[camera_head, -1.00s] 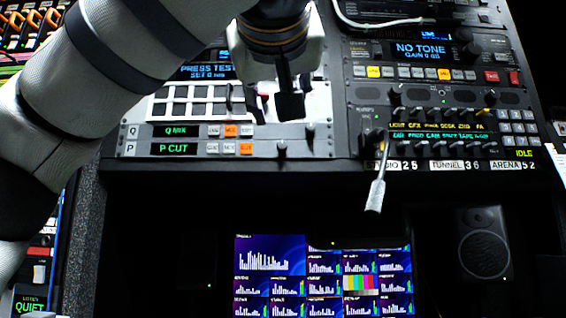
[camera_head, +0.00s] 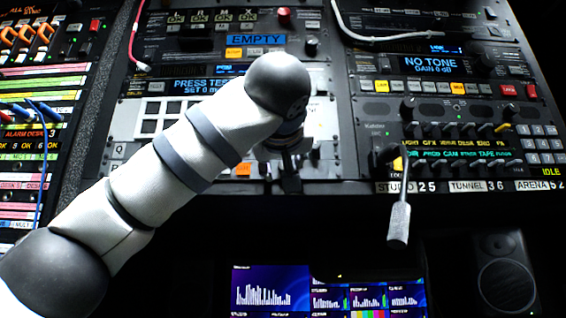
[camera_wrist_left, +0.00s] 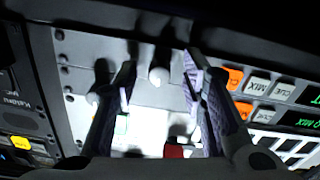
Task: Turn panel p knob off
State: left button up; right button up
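The panel p knob is a small pale knob (camera_wrist_left: 158,75) in the left wrist view, on the light panel beside two rows of orange and white buttons. My left gripper (camera_wrist_left: 160,95) is open, one finger on each side of this knob, with gaps visible. I cannot tell the knob's setting. Another knob (camera_wrist_left: 94,98) stands by the outer side of the left finger. In the head view my left gripper (camera_head: 289,180) is at the console's lower edge, and my arm hides the knob and most of the P and Q rows. My right gripper is not in view.
A silver gooseneck-like stem (camera_head: 399,215) hangs in front of the console, right of my gripper. Knobs and lit labels fill the right panel (camera_head: 455,150). Dark space and a screen (camera_head: 271,290) lie below. A red cable (camera_head: 137,40) hangs at upper left.

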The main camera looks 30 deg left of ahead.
pick_arm(q)
grip_shut()
jog(key=shift+n, duration=0.3)
jog(key=n, duration=0.5)
jog(key=shift+n, duration=0.4)
jog(key=n, duration=1.3)
jog(key=shift+w+f+n+y, duration=0.1)
jog(key=shift+n+y, duration=0.2)
jog(key=shift+n, duration=0.1)
jog(key=n, duration=0.6)
jog(key=shift+n, duration=0.7)
